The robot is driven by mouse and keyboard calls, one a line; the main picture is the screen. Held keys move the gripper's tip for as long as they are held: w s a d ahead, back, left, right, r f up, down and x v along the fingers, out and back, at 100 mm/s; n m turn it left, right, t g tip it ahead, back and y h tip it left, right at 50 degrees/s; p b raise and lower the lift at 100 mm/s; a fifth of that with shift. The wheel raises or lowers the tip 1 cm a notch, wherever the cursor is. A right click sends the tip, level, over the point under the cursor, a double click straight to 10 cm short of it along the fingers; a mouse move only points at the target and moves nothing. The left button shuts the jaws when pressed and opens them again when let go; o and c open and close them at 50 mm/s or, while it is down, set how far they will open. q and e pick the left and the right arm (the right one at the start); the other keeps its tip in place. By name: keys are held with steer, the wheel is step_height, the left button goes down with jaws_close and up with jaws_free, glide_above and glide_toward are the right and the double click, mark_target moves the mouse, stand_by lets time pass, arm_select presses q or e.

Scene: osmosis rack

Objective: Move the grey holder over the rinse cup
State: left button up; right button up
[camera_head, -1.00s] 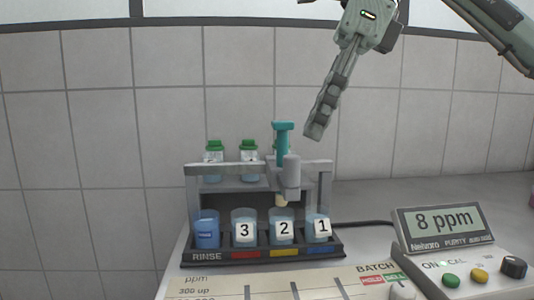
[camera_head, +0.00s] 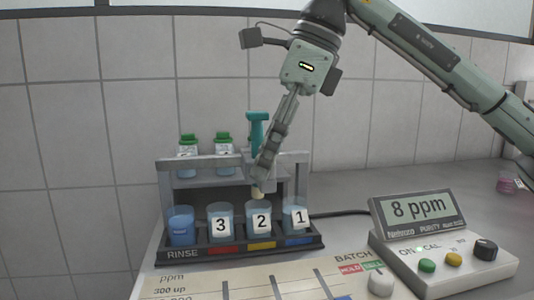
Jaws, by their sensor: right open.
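The grey holder (camera_head: 275,175) hangs on the front of the rack rail, above cup 2 (camera_head: 259,224). A teal-topped probe (camera_head: 257,128) stands upright in it, with its pale tip (camera_head: 257,194) below. The rinse cup (camera_head: 181,227) is blue and stands at the left end of the tray, left of cup 3. My right gripper (camera_head: 263,172) reaches down from the upper right with open jaws, seen edge-on. Its fingers overlap the holder and hide part of it; I cannot tell whether they touch. My left gripper is not in view.
Cups 3 (camera_head: 220,224) and 1 (camera_head: 295,217) share the dark tray (camera_head: 200,252). Two green-capped vials (camera_head: 223,150) stand at the rack's back. A purity meter (camera_head: 417,212) stands at right, its display reading 8 ppm. A cable runs behind it.

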jaws_close()
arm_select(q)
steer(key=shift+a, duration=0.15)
